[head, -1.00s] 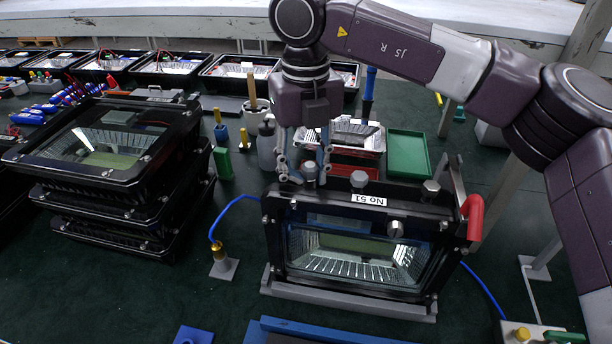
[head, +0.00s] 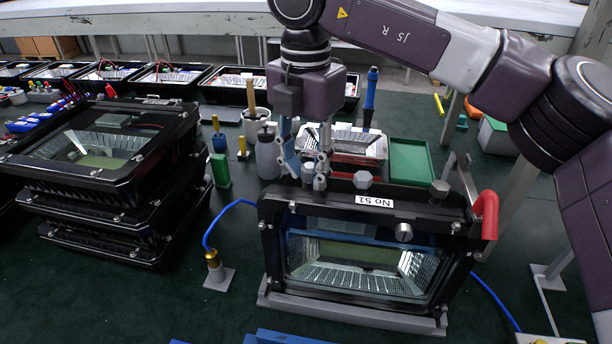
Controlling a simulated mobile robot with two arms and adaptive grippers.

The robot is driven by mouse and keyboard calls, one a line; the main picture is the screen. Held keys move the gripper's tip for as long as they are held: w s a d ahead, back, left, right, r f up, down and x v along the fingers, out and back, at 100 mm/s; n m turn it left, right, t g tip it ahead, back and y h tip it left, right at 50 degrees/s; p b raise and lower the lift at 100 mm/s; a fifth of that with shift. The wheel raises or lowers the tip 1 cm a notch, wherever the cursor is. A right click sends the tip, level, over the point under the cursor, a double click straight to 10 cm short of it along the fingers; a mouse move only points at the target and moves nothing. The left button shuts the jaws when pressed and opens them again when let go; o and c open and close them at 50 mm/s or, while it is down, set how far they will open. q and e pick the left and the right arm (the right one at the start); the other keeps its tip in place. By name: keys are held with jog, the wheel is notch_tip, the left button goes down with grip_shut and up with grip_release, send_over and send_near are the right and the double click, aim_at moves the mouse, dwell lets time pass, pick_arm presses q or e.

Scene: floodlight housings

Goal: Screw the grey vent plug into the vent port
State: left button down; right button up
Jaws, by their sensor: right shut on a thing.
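The black floodlight housing (head: 268,238) labelled "No 51" stands upright in a grey holder, its glass facing me. My right gripper (head: 312,176) points down at the left part of the housing's top edge. It is shut on a small grey piece, the vent plug (head: 319,182), which is partly covered by the fingers. The plug is at the top edge; the vent port under it is hidden, and I cannot tell how deep the plug sits. My left gripper is not in view.
Stacked housings (head: 110,180) stand left. A green tray (head: 410,160) and grey bottle (head: 267,153) are behind.

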jog(key=shift+s+d+f+m+b, duration=0.2)
jog(key=shift+d+m+b, duration=0.3)
jog(key=shift+m, duration=0.5)
jog(key=shift+f, duration=0.1)
jog(key=shift+c, duration=0.2)
jog(key=o, duration=1)
jog(key=shift+o, duration=0.8)
jog(key=shift+d, duration=0.3)
jog(key=shift+a, duration=0.2)
